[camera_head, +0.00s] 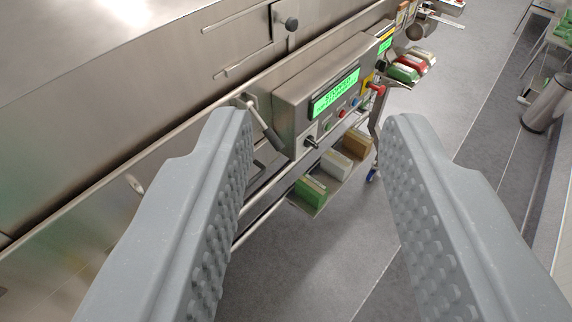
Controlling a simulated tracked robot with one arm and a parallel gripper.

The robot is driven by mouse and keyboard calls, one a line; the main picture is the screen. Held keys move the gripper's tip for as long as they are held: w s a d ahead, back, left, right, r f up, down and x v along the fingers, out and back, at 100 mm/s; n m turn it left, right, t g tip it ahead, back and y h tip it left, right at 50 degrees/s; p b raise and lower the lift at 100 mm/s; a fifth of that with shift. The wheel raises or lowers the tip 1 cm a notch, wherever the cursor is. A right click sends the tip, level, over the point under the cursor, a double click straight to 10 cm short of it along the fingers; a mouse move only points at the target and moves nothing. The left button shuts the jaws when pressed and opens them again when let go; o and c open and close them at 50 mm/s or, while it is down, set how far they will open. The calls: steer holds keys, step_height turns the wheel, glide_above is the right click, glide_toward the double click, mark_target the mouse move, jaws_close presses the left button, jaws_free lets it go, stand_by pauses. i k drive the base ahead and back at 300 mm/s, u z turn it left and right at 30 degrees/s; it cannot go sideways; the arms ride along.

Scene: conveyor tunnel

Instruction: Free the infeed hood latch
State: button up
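My gripper (318,116) is open and empty, its two grey studded fingers spread wide in the foreground. A metal lever (261,120) stands out from the machine's side, just beyond the left fingertip and left of the control box; I see no contact for certain. A dark round knob (291,24) sits on a panel of the steel hood (130,75), farther up. A smaller pale handle (134,184) is on the machine's side, left of the left finger. I cannot tell for certain which of these is the infeed hood latch.
A control box (300,93) with a green lit display (336,93) and several buttons juts out between the fingers. Below it is a shelf with green, white and brown boxes (343,167). A grey bin (548,103) and chairs stand at right. The floor (320,265) in front is clear.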

mark_target(271, 135)
steer(key=z, duration=0.4)
steer(key=k, duration=0.95)
steer(key=z, duration=0.35)
steer(key=i, duration=1.05)
steer(key=u, duration=0.5)
steer(key=i, duration=0.95)
steer(key=u, duration=0.25)
